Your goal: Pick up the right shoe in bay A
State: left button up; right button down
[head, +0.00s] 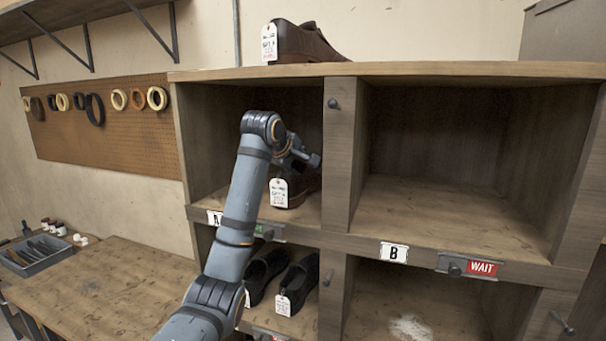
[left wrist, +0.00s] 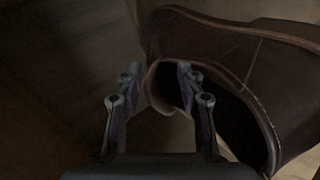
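A dark brown shoe (head: 306,186) sits in bay A, the upper left compartment marked with an A label (head: 215,218). A white tag (head: 279,192) hangs at its front, and my left arm hides part of the shoe. My left gripper (head: 304,160) reaches into bay A just above the shoe. In the left wrist view the brown shoe (left wrist: 235,50) fills the right side, with its dark opening showing. The fingers of my left gripper (left wrist: 158,78) are apart, with an edge of the shoe seen between them; contact cannot be told. My right gripper is out of view.
A similar brown shoe (head: 309,43) stands on the cabinet top. Bay B (head: 440,210), with a red WAIT sign (head: 483,268), is empty. Black shoes (head: 297,281) sit in the compartment below bay A. An upright divider (head: 338,150) bounds bay A on the right.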

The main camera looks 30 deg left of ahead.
pick_arm(q)
jog(key=shift+w+f+p, duration=0.2)
jog(key=shift+w+p, duration=0.1)
jog(key=shift+w, duration=0.2)
jog(key=shift+w+f+p, duration=0.15)
jog(key=shift+w+p, duration=0.15)
jog(key=shift+w, duration=0.15)
jog(key=shift+w+a+f, duration=0.25)
jog(key=shift+w+f, duration=0.15)
jog(key=shift+f, duration=0.05)
jog(key=shift+s+d, duration=0.1)
grip_shut()
jog(key=shift+r, duration=0.1)
